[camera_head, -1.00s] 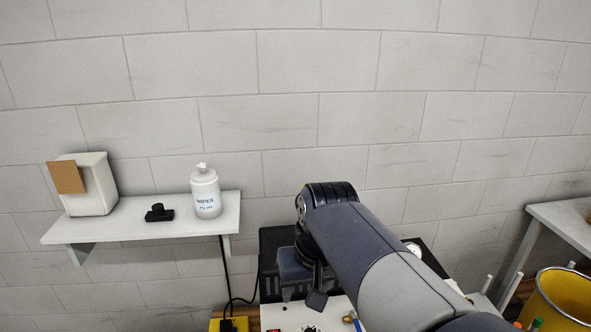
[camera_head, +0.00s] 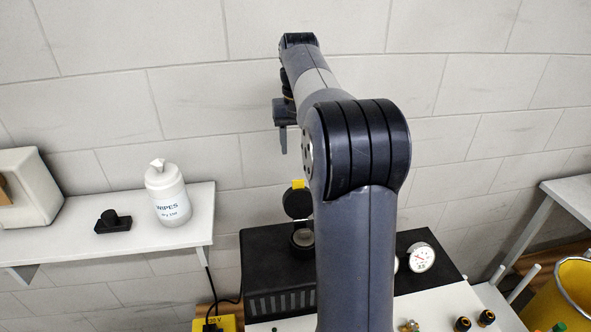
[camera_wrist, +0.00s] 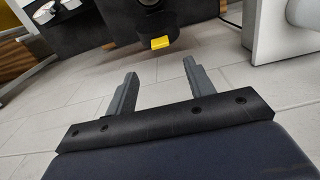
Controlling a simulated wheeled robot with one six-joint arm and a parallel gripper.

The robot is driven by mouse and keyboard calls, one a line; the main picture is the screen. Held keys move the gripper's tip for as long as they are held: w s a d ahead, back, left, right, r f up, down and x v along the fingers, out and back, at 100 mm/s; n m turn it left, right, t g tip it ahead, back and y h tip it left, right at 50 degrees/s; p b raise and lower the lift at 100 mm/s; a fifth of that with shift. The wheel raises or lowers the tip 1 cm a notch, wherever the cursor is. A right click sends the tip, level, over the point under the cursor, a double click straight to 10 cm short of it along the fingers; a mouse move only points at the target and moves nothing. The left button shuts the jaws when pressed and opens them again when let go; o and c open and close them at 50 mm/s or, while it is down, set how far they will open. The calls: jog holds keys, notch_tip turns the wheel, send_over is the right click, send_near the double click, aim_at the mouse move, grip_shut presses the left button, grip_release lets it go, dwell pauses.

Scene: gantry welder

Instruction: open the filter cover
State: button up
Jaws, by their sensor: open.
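The filter cover (camera_head: 297,204) is a round black lid with a yellow tab on its edge. It stands raised above the round filter opening (camera_head: 303,238) on the black box. In the wrist view the dark cover (camera_wrist: 157,25) and its yellow tab (camera_wrist: 160,42) lie beyond the fingertips. My gripper (camera_head: 282,140) is above the cover in the head view, apart from it. The wrist view shows my gripper (camera_wrist: 160,72) open, with nothing between the fingers. My arm hides part of the machine to the right of the cover.
A shelf (camera_head: 198,222) at the left holds a wipes bottle (camera_head: 168,193), a small black object (camera_head: 113,221) and a white box (camera_head: 28,188). A dial gauge (camera_head: 421,257) sits on the machine's right. A yellow bin (camera_head: 572,290) stands far right. The wall is close behind.

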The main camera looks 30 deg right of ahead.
jog(key=p, duration=0.1)
send_over(298, 196)
notch_tip(298, 196, down, 10)
jog(key=shift+s+r, duration=0.1)
jog(key=shift+s, duration=0.05)
jog(key=shift+c, duration=0.4)
grip_shut()
